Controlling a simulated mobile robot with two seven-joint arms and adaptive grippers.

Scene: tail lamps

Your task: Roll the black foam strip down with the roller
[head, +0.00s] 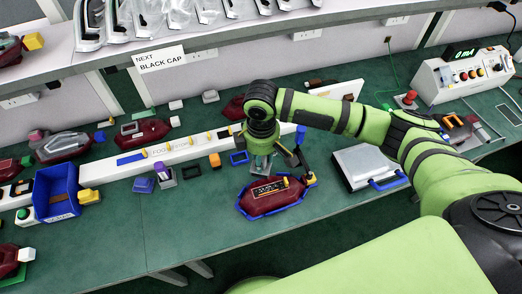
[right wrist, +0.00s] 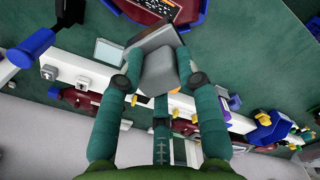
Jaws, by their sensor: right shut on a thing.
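A dark red tail lamp (head: 268,204) sits in a blue-edged holder on the green bench; its edge also shows at the top of the right wrist view (right wrist: 185,14). A dark panel with yellowish marks (head: 271,187) lies on the lamp. I cannot make out a separate foam strip. My right gripper (head: 261,166) points down just behind the lamp. In the right wrist view its teal fingers are shut on a grey block-like tool (right wrist: 160,72), probably the roller, whose far end reaches toward the lamp. Whether it touches the lamp is unclear. My left gripper is not in view.
A clamp with a blue handle (head: 300,134) stands at the holder's right. A silver case with a blue handle (head: 366,165) lies to the right. A white rail (head: 110,168) runs behind, with a blue bin (head: 56,193) at left.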

